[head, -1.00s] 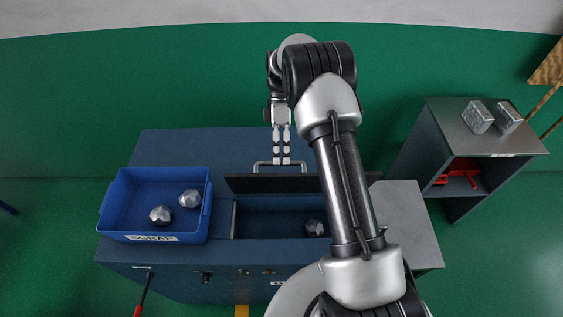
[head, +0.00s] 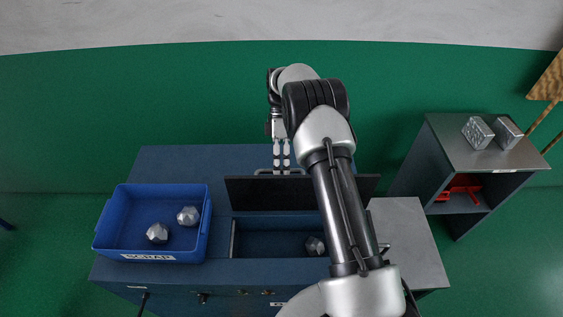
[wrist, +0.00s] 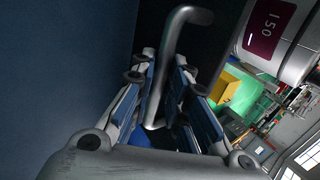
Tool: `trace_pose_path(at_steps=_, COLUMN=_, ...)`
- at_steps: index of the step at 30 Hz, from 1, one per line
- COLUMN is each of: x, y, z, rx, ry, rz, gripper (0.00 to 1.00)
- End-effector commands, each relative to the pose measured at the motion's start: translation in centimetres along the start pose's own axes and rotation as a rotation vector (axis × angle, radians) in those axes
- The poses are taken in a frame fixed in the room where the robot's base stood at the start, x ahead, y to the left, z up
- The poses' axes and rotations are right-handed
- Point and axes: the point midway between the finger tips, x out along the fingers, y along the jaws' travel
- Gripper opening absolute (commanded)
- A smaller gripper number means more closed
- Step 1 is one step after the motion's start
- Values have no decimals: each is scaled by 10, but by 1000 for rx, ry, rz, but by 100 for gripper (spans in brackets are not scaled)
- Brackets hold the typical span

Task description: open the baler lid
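The baler lid (head: 252,193) is a dark flat panel, tilted up at the back of the open baler chamber (head: 262,237). A grey bar handle (head: 296,171) is on its far edge. My gripper (head: 282,166) reaches down to this handle from behind the lid. In the wrist view the handle (wrist: 167,70) runs between the two fingers of my gripper (wrist: 166,85), with the pads close on both sides, and they look shut on it. The dark lid shows behind the handle. My arm hides the right part of the chamber and lid.
A blue scrap bin (head: 150,257) with two silver lumps stands left on the baler top. Another lump (head: 314,246) lies in the chamber. A grey side surface (head: 408,240) is at right. A shelf cabinet (head: 460,155) with two metal blocks stands farther right.

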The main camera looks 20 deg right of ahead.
Motion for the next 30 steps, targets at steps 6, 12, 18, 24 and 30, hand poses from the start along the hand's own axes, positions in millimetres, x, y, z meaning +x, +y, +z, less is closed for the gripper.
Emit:
trace_pose_path(at_steps=6, x=3, y=0, z=0, rx=3, ry=0, rz=-8, gripper=29)
trace_pose_path(at_steps=12, x=1, y=-1, z=0, rx=3, ry=1, rz=-7, gripper=33)
trace_pose_path(at_steps=18, x=-1, y=-1, z=0, rx=4, ry=2, rz=-7, gripper=33)
trace_pose_path(at_steps=24, x=-19, y=0, z=-1, rx=4, ry=2, rz=-3, gripper=33)
trace_pose_path(at_steps=30, x=-48, y=1, z=0, rx=4, ry=2, rz=-3, gripper=33)
